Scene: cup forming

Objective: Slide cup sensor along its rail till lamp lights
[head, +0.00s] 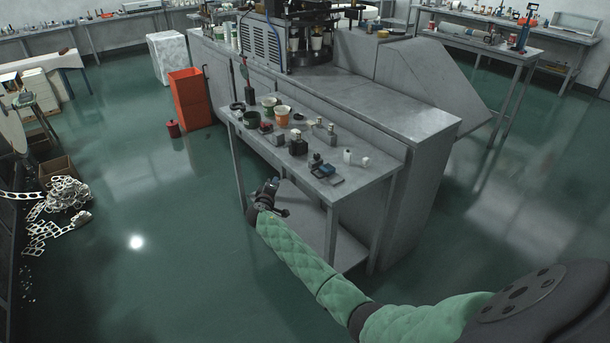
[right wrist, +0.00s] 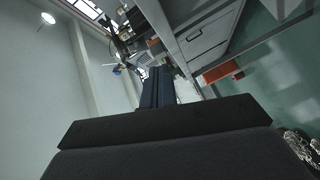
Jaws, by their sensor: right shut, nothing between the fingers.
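My left gripper is not in view.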

